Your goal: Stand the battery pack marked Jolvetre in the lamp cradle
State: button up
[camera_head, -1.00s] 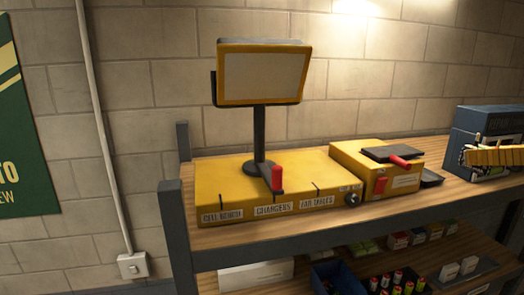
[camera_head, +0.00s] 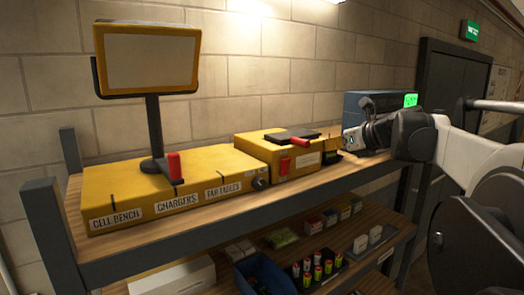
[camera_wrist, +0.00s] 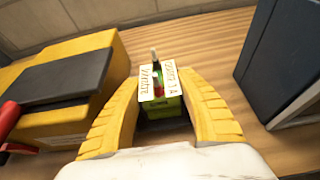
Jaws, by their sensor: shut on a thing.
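The battery pack (camera_wrist: 166,90), green with pale labelled top faces and a red and a black terminal, stands between my yellow fingers in the wrist view. The lettering on its labels is too small and slanted to read surely. My gripper (camera_wrist: 162,84) is shut on it, one finger on each side. In the head view my gripper (camera_head: 338,140) is over the right part of the shelf, beside the yellow box, with the pack mostly hidden. A low dark holder (camera_head: 331,157) lies by the yellow box. I cannot tell which thing is the lamp cradle, or whether the pack touches the shelf.
A yellow bench block (camera_head: 205,172) with labels, a red handle (camera_head: 174,167) and a raised screen (camera_head: 150,62) stands left. The yellow box (camera_head: 262,153) carries a dark plate and red handles. A blue-grey box (camera_head: 362,104) stands behind my gripper. Lower shelf holds small cells.

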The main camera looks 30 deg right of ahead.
jog(key=shift+s, duration=0.15)
jog(key=shift+f, duration=0.1)
jog(key=o, duration=1.4)
jog(key=shift+c, duration=0.2)
jog(key=shift+r, duration=0.2)
jog(key=b+v, duration=0.1)
jog(key=v, duration=1)
jog(key=shift+s, duration=0.4)
